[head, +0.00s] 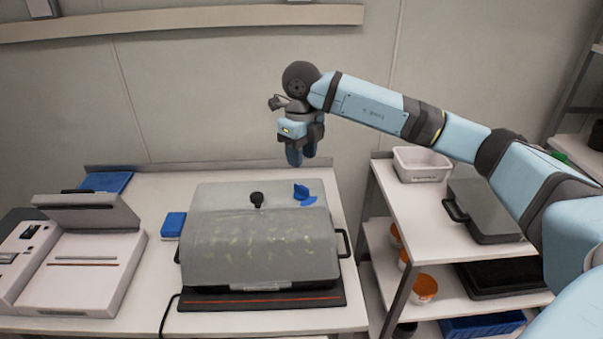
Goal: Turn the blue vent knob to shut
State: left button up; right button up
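The blue vent knob (302,192) sits on the top right of the grey lid (225,198) of a growth chamber on the bench. A black knob (257,199) stands to its left. My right gripper (302,155) comes in from the right and points down above and behind the blue knob, apart from it. Its fingers show edge-on, so their opening is hard to judge. My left gripper is out of view.
The chamber has a clear front over green seedlings and a side handle (345,243). A blue box (173,225) and a white device (85,265) stand left.

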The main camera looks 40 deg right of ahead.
notch_tip(320, 180, up, 5)
jog(key=shift+r, duration=0.1)
dwell(0.7)
